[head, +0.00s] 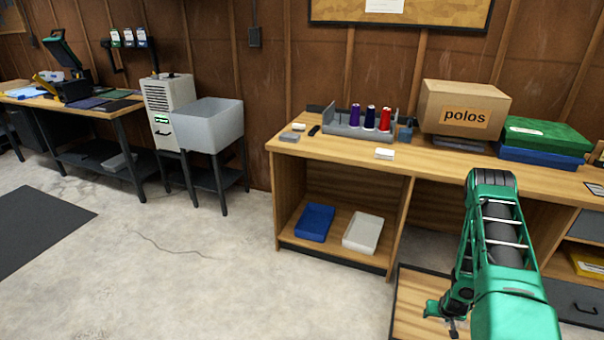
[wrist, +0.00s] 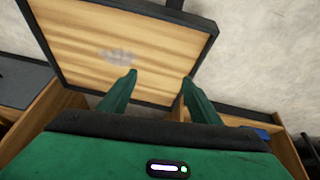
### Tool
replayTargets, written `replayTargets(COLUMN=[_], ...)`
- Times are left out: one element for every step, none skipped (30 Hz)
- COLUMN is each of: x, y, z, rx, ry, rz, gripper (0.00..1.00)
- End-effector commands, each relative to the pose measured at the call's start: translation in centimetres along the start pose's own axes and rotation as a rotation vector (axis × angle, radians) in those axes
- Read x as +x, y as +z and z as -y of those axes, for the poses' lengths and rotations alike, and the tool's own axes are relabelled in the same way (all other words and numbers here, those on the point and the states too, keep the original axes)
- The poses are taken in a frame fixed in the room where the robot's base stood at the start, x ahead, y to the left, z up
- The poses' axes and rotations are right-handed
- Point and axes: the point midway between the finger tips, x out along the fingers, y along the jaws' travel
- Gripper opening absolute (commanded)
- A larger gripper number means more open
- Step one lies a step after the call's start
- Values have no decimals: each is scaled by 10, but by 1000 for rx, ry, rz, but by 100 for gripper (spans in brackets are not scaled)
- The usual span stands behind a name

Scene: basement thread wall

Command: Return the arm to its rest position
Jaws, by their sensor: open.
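My green arm reaches forward at the lower right of the head view, in front of the workbench. My gripper (head: 455,326) hangs low at its end, partly cut off by the picture's lower edge. In the wrist view my gripper (wrist: 160,77) has its two green fingers apart with nothing between them. Past the fingers is a wooden panel with a dark rim (wrist: 150,30), with a blurred grey mark on it. The panel (head: 410,295) also shows low in front of the bench in the head view.
The workbench (head: 340,160) holds thread cones (head: 369,118) in a grey rack, a box marked polos (head: 464,112) and a green box (head: 545,135). A blue tray (head: 315,222) and a white tray (head: 362,233) sit on its lower shelf. Open concrete floor (head: 200,270) lies left.

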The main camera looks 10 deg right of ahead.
Motion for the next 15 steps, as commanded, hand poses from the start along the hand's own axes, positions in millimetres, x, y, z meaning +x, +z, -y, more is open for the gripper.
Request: replayTargets(x=[-17,-26,-39,-48,-58,-71,-81,-91,-104,-115,-126,-140,-151,-162,-176], y=[-19,-27,-37,-44,-51,-60,-66,-72,-80,-85,-91,-97,-101,-105,-110], z=[0,0,0,-1,-1,-1,0,0,0,0,0,1,1,1,2], rx=[-7,-10,-13,-15,-17,-20,-21,-22,-23,-24,-25,-27,-27,-27,-26], ry=[3,5,7,9,11,14,17,19,21,23,26,29,31,33,35], rz=[3,8,16,22,29,37,43,48,56,63,67,75,81,87,95], gripper=[58,58,58,58,58,58,58,58,58,58,58,58,58,58,58])
